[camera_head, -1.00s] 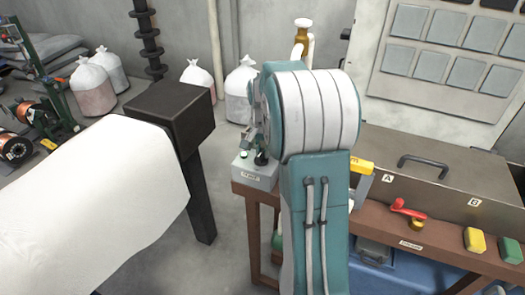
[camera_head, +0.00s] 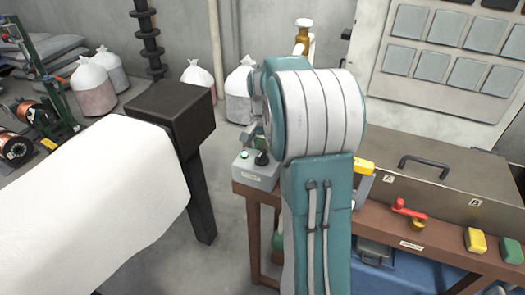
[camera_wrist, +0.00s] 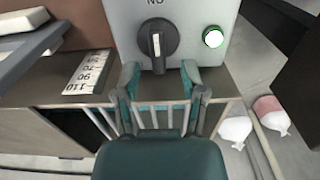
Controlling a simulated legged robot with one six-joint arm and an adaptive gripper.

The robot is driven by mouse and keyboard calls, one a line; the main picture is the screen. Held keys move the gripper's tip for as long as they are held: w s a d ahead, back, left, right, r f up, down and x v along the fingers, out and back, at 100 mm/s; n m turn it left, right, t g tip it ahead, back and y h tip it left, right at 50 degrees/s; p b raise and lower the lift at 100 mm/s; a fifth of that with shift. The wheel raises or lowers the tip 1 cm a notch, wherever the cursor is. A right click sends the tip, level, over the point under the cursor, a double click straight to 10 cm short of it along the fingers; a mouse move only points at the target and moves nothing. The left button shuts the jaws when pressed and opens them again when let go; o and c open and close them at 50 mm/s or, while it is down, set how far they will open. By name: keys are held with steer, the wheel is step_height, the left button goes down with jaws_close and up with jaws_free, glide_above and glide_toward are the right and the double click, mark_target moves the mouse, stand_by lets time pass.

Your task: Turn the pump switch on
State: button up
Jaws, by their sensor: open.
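The pump switch box is a light grey box (camera_head: 262,176) on the near left corner of the bench in the head view. It bears a black rotary knob (camera_head: 262,158) and a small green-ringed button (camera_head: 244,155). In the wrist view, the black knob (camera_wrist: 157,45) has a pale pointer line running up and down the picture. The button (camera_wrist: 213,38) shows a bright white centre in a green ring. My gripper (camera_wrist: 160,73) is open, its two teal fingertips apart just below the knob, nothing visible between them. My arm partly hides the gripper in the head view.
The brown bench (camera_head: 395,222) carries a grey case (camera_head: 425,180), a red-handled valve (camera_head: 408,208) and yellow and green blocks at the right. A black post (camera_head: 197,190) stands left of the bench. A number plate (camera_wrist: 88,72) lies beside the box in the wrist view.

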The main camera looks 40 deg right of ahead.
mark_target(262, 151)
step_height(262, 151, up, 10)
steer(key=shift+f, duration=0.25)
stand_by(0.3)
steer(key=s+a+r+n+t, duration=0.4)
steer(key=s+a, duration=0.4)
steer(key=a, duration=0.6)
steer(key=s+a+f+n, duration=0.2)
steer(key=s+a+n, duration=0.2)
steer(key=s, duration=0.2)
steer(key=s+a+f+n+t, duration=0.1)
steer(key=s+a+f+n, duration=0.1)
steer(key=s+a+n, duration=0.2)
steer(key=s+a, duration=0.1)
steer(key=s, duration=0.2)
steer(key=shift+s+t, duration=0.25)
steer(key=shift+t, duration=0.05)
steer(key=shift+f, duration=0.1)
